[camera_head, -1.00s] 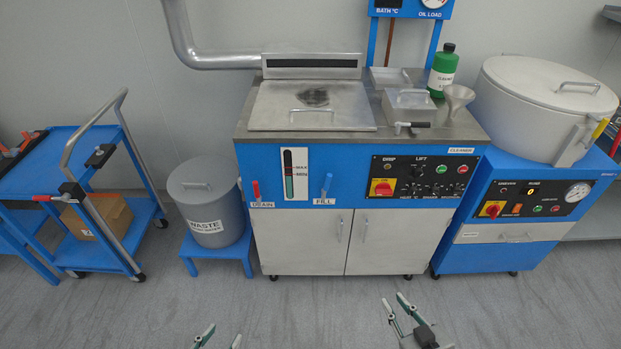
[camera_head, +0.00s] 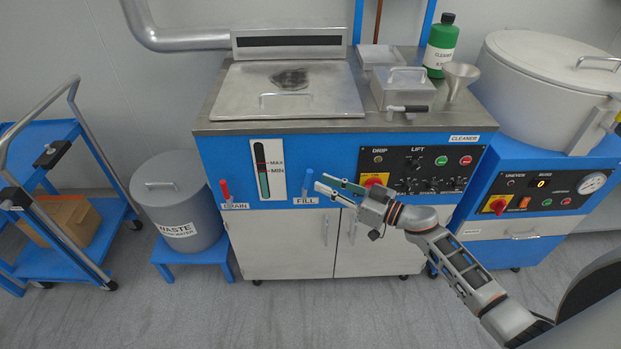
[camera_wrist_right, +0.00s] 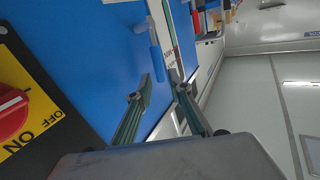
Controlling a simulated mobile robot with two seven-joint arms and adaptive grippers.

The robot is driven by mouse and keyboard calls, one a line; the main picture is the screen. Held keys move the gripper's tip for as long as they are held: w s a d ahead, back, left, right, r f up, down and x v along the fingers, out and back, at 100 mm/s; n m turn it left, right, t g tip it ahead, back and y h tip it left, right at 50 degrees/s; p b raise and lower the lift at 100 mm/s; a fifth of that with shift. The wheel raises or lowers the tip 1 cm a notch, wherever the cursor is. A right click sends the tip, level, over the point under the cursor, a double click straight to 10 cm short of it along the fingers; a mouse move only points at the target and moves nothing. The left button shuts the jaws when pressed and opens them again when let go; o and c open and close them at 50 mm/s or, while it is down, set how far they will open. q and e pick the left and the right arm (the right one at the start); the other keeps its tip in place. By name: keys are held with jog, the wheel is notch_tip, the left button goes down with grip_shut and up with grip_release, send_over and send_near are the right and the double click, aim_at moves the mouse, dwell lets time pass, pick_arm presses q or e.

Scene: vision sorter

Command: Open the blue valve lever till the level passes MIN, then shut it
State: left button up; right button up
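The blue lever (camera_head: 307,181) stands upright on the blue front panel above the FILL label (camera_head: 305,201). In the right wrist view the blue lever (camera_wrist_right: 154,50) is just beyond the fingertips. My right gripper (camera_head: 324,181) is open and empty, with its fingers pointing left at the lever from close on its right; the right wrist view shows the two spread fingers (camera_wrist_right: 165,84). The level gauge (camera_head: 264,172) has MAX and MIN marks. Its green column tops out near MIN; I cannot tell exactly which side. My left gripper is out of view.
A red lever (camera_head: 225,190) sits above the DRAIN label left of the gauge. A switch panel with a red knob (camera_head: 375,184) is behind my right gripper. A waste bin (camera_head: 180,205) stands left. A cleaner bottle (camera_head: 440,45) and funnel (camera_head: 459,78) are on top.

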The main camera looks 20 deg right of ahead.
aim_at(307, 183)
jog(key=x, duration=0.4)
jog(key=shift+w+a, duration=0.25)
jog(key=shift+w, duration=0.05)
